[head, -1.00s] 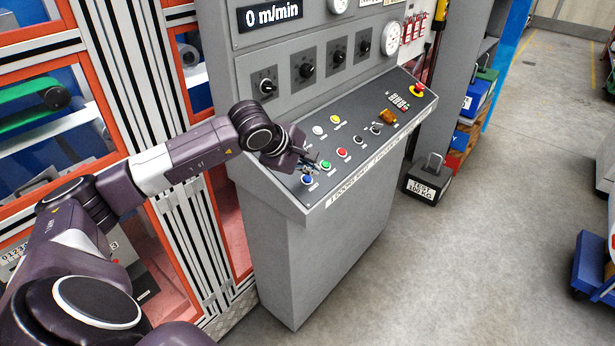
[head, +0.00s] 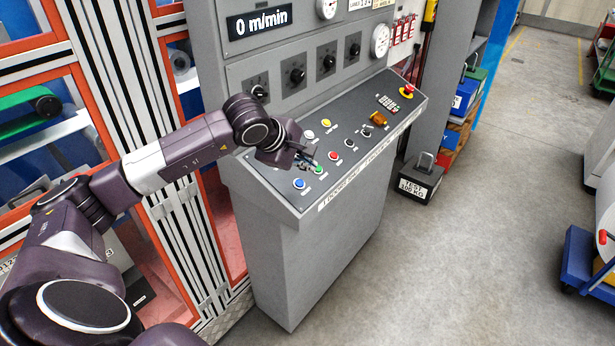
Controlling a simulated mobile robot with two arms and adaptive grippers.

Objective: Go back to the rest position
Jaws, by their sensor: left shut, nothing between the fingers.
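My left gripper (head: 305,159) is shut and empty. It is over the left part of the sloping control console (head: 335,160), close to the green button (head: 319,170) and the blue button (head: 299,183). I cannot tell whether the fingertips touch the panel. My left arm reaches in from the left edge of the head view. My right gripper is not in view.
The console carries a red button (head: 333,155), a yellow button (head: 326,123) and a red emergency stop (head: 407,91). A dark test weight (head: 420,180) stands on the floor to its right. A blue cart (head: 577,258) is at the right edge. Floor between is clear.

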